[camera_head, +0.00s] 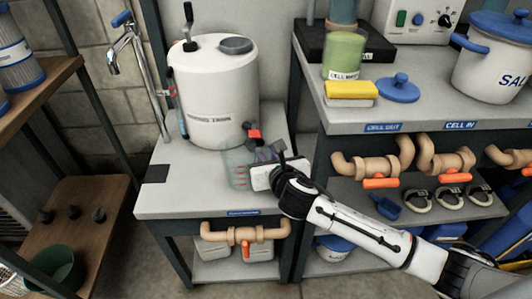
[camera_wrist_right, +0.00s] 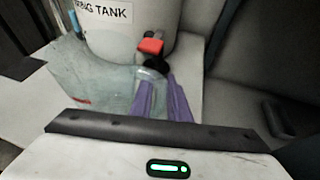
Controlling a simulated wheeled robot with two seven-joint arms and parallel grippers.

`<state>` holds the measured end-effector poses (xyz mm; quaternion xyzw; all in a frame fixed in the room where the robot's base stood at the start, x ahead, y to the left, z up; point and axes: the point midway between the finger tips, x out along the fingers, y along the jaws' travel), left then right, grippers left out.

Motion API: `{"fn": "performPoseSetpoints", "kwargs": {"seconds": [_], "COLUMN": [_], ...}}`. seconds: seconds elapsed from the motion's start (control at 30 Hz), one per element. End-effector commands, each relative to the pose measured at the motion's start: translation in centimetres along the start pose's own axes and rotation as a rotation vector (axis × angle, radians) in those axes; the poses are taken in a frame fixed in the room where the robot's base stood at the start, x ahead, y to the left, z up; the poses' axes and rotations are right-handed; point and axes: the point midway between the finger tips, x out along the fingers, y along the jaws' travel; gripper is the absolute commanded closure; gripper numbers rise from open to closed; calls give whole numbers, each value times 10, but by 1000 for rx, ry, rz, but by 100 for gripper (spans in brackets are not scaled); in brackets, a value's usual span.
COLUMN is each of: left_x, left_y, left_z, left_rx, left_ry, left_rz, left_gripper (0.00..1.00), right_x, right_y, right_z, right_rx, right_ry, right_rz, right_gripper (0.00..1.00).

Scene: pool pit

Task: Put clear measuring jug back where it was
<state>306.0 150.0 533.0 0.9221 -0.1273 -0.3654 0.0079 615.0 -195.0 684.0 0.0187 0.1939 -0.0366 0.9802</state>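The clear measuring jug (camera_head: 237,170) stands upright at the front of the white tank, over the light bench top (camera_head: 170,200). I cannot tell whether its base touches the bench. In the right wrist view the jug (camera_wrist_right: 95,85) fills the left middle, with red marks low on its wall. My right gripper (camera_head: 262,160) reaches in from the right at the jug's handle side. In the wrist view its purple fingers (camera_wrist_right: 162,98) are close together around the handle, which they partly hide. My left gripper is out of view.
The white tank (camera_head: 215,95) with a red-handled tap (camera_head: 254,134) stands close behind the jug. A higher shelf on the right holds a green jar (camera_head: 344,55), a yellow sponge (camera_head: 350,89) and a salt pot (camera_head: 495,60). The bench's front left is clear.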

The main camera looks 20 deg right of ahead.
Motion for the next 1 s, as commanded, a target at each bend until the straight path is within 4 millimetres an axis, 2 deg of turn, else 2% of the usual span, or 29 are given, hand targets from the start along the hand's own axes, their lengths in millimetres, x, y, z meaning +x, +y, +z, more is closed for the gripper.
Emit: {"fn": "performPoseSetpoints", "kwargs": {"seconds": [0.07,0.37,0.47,0.57,0.8,1.0], "left_x": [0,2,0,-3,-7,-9], "left_y": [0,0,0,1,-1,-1], "left_z": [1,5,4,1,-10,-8], "left_rx": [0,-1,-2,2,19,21], "left_ry": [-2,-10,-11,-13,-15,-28], "left_rz": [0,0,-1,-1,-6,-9], "left_gripper": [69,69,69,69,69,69], "right_x": [0,-1,-7,-23,-75,-108], "right_y": [0,0,0,1,0,0], "right_z": [0,1,4,4,4,3], "right_rx": [0,1,0,-1,0,0], "right_ry": [1,0,1,2,2,2], "right_rz": [0,0,1,3,2,1], "right_gripper": [71,71,71,71,71,71]}}
